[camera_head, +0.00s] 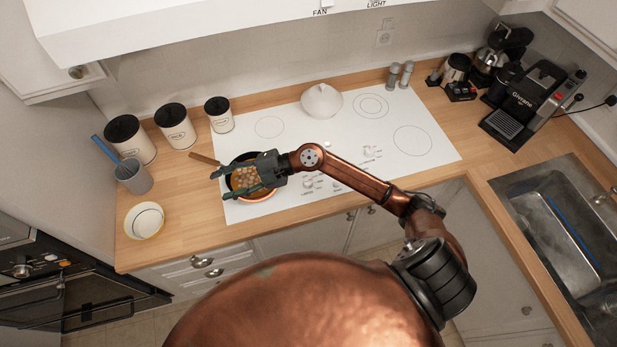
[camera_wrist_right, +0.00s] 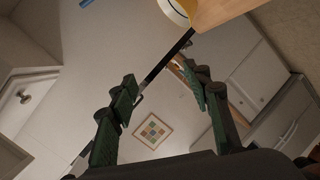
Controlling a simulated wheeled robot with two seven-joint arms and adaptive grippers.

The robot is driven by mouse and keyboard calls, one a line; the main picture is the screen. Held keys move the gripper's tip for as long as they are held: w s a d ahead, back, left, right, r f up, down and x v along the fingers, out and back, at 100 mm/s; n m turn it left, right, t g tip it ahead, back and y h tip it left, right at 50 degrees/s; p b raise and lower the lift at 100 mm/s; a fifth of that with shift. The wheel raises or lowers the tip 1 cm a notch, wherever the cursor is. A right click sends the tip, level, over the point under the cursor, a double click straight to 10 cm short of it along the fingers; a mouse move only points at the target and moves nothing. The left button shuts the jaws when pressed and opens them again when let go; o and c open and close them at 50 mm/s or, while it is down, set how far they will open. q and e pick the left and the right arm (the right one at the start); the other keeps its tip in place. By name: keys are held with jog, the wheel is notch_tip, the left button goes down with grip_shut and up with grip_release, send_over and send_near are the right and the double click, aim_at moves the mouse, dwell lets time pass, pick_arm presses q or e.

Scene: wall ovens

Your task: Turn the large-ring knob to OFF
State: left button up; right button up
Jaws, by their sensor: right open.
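The white cooktop (camera_head: 340,155) has several small pale knobs near its middle in the head view, some around the front-centre cluster (camera_head: 312,183) and some further right (camera_head: 371,153). They are too small to read, and I cannot tell which is the large-ring knob or where it points. A large ring (camera_head: 413,140) is marked at the cooktop's right. My right gripper (camera_head: 226,184) is open and empty, over the pan at the left, apart from the knobs. Its spread green fingers (camera_wrist_right: 160,78) show in the right wrist view, with no knob visible there. My left gripper is not in view.
A pan with food (camera_head: 258,196) sits at the cooktop's front left. A white lidded pot (camera_head: 321,101) stands at the back. Canisters (camera_head: 174,127), a utensil cup (camera_head: 134,176) and a bowl (camera_head: 144,220) are left. The sink (camera_head: 565,235) is right. The right part of the cooktop is clear.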

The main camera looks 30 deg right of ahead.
jog(key=d+f+g+h, duration=0.2)
jog(key=d+f+h, duration=0.15)
jog(key=f, duration=0.25)
jog(key=m+g+h, duration=0.3)
jog(key=h, duration=0.7)
send_over(308, 180)
jog(key=f, duration=0.6)
jog(key=shift+w+f, duration=0.2)
jog(key=shift+d+f+g, duration=0.1)
jog(key=shift+f+g, duration=0.15)
jog(key=shift+g, duration=0.05)
jog(key=shift+s+f+p, duration=0.2)
jog(key=shift+f+p, duration=0.55)
jog(key=shift+f, duration=2.8)
jog(key=c, duration=1.2)
